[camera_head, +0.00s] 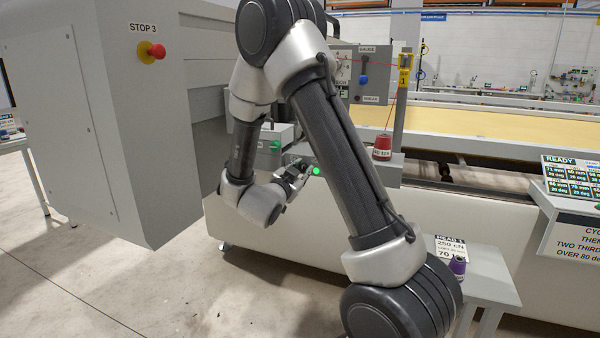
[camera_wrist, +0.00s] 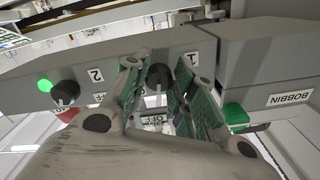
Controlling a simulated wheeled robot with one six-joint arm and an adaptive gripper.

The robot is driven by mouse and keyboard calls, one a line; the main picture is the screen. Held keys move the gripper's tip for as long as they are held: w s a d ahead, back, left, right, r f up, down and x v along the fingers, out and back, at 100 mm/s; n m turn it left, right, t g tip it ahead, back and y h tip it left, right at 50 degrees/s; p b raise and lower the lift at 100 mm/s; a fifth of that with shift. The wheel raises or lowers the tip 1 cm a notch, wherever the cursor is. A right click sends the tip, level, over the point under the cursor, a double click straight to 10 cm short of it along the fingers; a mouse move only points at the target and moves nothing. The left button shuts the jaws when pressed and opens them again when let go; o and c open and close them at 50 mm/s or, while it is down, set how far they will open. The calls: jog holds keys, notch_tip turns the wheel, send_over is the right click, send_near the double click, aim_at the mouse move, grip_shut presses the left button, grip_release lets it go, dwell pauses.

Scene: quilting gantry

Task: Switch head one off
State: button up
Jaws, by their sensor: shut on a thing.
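The head one switch, a dark round knob (camera_wrist: 159,75), shows beside the label 1 on a grey panel in the wrist view. My gripper (camera_wrist: 161,84) is shut on this knob, with a green-padded finger on each side. A small OFF label shows between the fingers. Which way the knob points is not clear. No lamp for head one is visible; the fingers cover part of the panel. In the head view my gripper (camera_head: 299,175) reaches the panel, and the knob is hidden there.
A second dark knob (camera_wrist: 65,93) marked 2 sits beside a lit green lamp (camera_wrist: 45,86). A green part (camera_wrist: 236,115) is near the BOBBIN label. In the head view, a grey cabinet with a red stop button (camera_head: 157,51) stands left, and a small table (camera_head: 490,285) stands right.

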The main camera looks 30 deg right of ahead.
jog(key=n, duration=0.4)
jog(key=shift+s+f+n, duration=0.1)
jog(key=shift+n, duration=2.1)
jog(key=o, duration=1)
jog(key=v, duration=1.2)
jog(key=shift+s, duration=0.1)
